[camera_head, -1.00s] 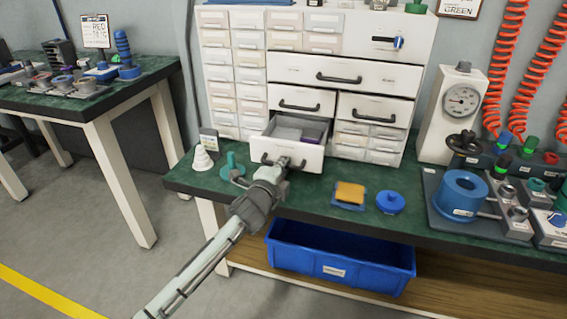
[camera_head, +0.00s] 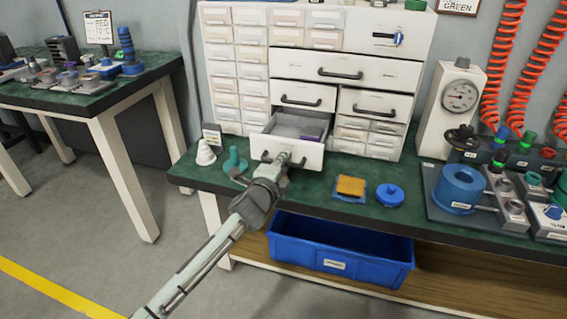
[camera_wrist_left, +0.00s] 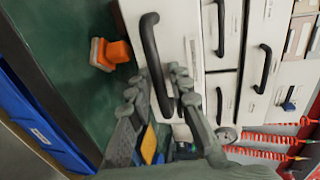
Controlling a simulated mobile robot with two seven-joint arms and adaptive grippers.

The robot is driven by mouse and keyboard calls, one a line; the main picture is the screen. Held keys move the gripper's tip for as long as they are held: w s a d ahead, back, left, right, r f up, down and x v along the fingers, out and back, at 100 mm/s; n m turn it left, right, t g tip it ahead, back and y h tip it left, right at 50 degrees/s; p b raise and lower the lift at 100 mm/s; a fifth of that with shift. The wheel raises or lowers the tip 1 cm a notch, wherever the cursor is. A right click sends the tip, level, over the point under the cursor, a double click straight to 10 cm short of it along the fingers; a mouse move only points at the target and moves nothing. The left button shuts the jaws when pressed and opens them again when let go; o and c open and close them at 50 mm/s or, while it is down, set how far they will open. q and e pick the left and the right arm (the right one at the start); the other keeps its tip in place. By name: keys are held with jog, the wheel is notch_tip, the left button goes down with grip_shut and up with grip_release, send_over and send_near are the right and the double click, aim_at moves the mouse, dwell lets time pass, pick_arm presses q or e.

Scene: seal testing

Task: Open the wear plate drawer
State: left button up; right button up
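A white drawer (camera_head: 293,149) at the lower left of the cabinet stands pulled out. A grey item and a purple item lie inside; the writing on its label is too small to read. My left gripper (camera_head: 283,159) is at the front of this drawer, at its dark handle. In the left wrist view the handle (camera_wrist_left: 151,50) of the drawer runs between the two fingers of my left gripper (camera_wrist_left: 159,75). I cannot tell whether both fingers press on it. My right gripper is in neither view.
Left of the drawer stand a white cone (camera_head: 205,154) and a teal peg (camera_head: 234,161). Right of it lie an orange pad (camera_head: 350,186) and a blue knob (camera_head: 390,195). A gauge (camera_head: 459,96) stands at the right. A blue bin (camera_head: 340,264) sits below the bench.

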pick_arm(q)
jog(key=v, duration=1.2)
